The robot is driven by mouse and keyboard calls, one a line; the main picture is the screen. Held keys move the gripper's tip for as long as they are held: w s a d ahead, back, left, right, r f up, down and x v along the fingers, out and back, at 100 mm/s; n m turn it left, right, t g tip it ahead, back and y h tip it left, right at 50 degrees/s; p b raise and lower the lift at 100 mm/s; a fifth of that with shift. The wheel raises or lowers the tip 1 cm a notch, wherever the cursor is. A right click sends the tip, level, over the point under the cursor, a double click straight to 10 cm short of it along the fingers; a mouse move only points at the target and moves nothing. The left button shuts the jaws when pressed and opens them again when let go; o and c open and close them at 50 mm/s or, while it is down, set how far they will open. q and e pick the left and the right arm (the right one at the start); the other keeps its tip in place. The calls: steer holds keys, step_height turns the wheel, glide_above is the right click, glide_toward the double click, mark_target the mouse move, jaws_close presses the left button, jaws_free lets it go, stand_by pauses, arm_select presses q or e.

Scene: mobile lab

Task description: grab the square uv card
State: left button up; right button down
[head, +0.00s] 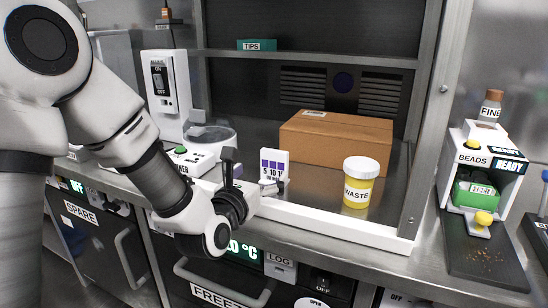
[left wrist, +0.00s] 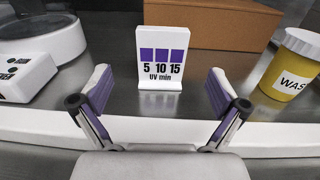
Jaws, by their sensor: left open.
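The UV card (head: 274,161) is a small white upright card with three purple squares above the numbers 5, 10 and 15. It stands on the steel surface inside the hood, in front of the cardboard box. In the left wrist view the card (left wrist: 147,75) stands upright ahead of the jaws, near the middle between them. My left gripper (head: 255,172) is open and empty, low at the hood's front sill. Its two purple-padded fingers (left wrist: 158,88) are spread wider than the card, and the card appears just beyond their tips. My right gripper is not in view.
A yellow WASTE jar (head: 358,193) with a white lid stands right of the card. A cardboard box (head: 340,145) is behind. A white device (head: 190,163) is to the left. The white sill (head: 330,233) runs along the hood's front. A BEADS dispenser (head: 478,165) stands outside, right.

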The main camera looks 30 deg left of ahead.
mark_target(273, 160)
arm_select(q)
steer(key=w, duration=0.8)
steer(key=shift+a+r+b, duration=0.25)
steer(key=shift+b, duration=0.1)
steer(key=c, duration=1.2)
